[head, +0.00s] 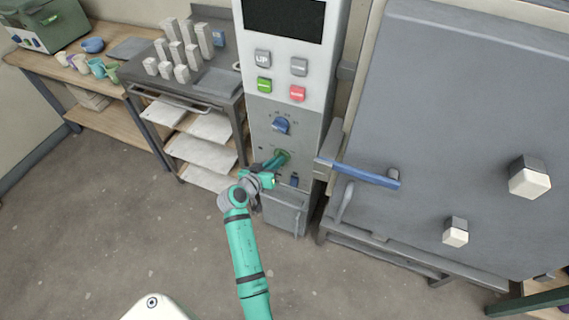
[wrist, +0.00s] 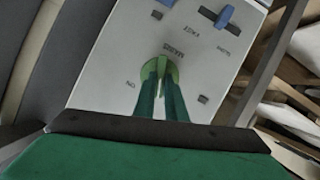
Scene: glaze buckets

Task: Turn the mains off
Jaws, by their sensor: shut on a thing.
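The mains switch is a round green knob (head: 284,154) low on the white control panel (head: 262,110) in the head view. In the wrist view the green knob (wrist: 158,66) sits beside an upside-down label that seems to read MAINS, with ON printed to its left. My gripper (head: 276,162) reaches the panel from the front. In the wrist view my gripper's (wrist: 160,82) two green fingers are closed on the knob's raised grip and cover part of it. The grip stands nearly upright in the wrist view.
A blue dial (head: 280,125) is above the knob, and a small blue switch (head: 294,181) is below right. Green (head: 264,85) and red (head: 298,93) buttons are higher. The kiln door (head: 450,130) with its blue handle (head: 365,174) is right; a cart (head: 190,100) is left.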

